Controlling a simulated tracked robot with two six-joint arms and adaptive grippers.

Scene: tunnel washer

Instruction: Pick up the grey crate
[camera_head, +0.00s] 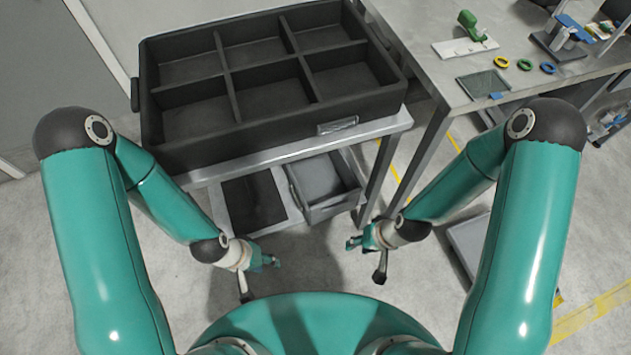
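The grey crate (343,200) is an open-topped box on the lower shelf of the cart, partly hidden under the upper shelf. Its inside looks empty from here. My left gripper (259,278) is below and left of the crate in the picture, apart from it, with its fingers spread and nothing between them. My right gripper (366,261) is below and right of the crate, also apart from it, with its fingers spread and empty.
A large dark divided tray (290,136) fills the cart's upper shelf (285,155). A dark flat panel (253,203) lies left of the crate. A workbench (440,75) with small tools stands at right. A grey low platform (470,240) is at lower right.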

